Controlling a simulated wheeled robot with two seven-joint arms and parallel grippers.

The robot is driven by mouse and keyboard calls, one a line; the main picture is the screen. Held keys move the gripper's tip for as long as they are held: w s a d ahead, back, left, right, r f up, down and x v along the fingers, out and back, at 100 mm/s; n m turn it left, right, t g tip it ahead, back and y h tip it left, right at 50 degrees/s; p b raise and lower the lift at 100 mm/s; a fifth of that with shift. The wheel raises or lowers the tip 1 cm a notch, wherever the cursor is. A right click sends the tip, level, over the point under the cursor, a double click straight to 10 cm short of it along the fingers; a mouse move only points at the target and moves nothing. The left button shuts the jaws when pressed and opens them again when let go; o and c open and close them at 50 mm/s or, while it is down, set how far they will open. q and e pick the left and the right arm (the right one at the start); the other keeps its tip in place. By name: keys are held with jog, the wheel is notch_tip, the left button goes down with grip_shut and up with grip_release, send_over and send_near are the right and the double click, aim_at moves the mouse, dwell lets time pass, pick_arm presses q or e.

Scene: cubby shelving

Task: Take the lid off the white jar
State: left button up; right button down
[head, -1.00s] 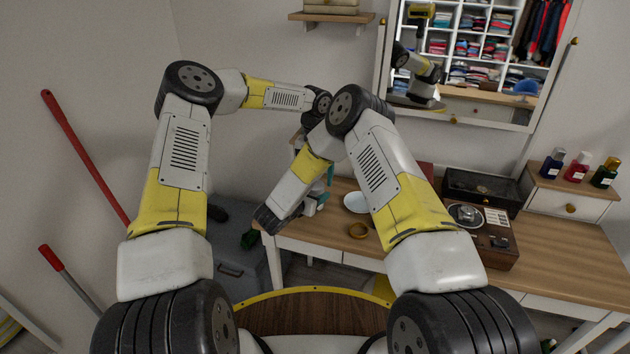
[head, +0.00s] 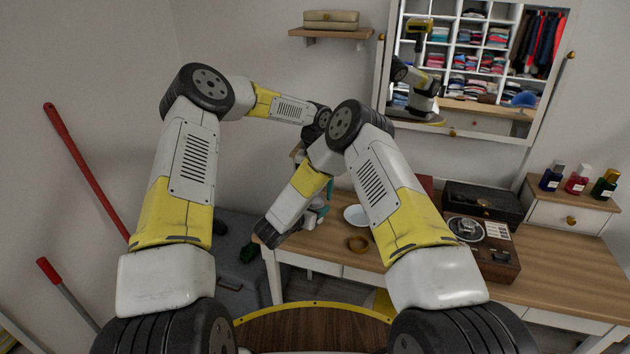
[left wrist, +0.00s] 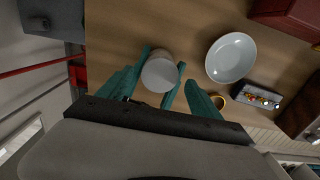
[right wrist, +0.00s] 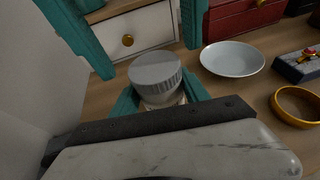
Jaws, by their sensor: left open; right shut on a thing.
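The white jar (right wrist: 166,100) stands upright on the wooden table, with its grey-white ribbed lid (right wrist: 155,69) on top. In the left wrist view I see the lid (left wrist: 160,74) from above. My right gripper (right wrist: 160,96) is shut on the jar's body below the lid, one teal finger on each side. My left gripper (left wrist: 161,88) is open above the jar, its teal fingers spread wide to either side of the lid and apart from it. In the head view the jar is hidden behind my arms.
A small white drawer unit (right wrist: 135,34) and a red box (right wrist: 236,15) stand behind. The table's left edge is close.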

pick_arm(q)
jog(key=shift+f, duration=0.9)
jog(key=c, duration=1.2)
jog(key=o, duration=1.3)
jog(key=shift+r, duration=2.3)
pick_arm(e)
jog(key=shift+c, duration=2.3)
grip_release()
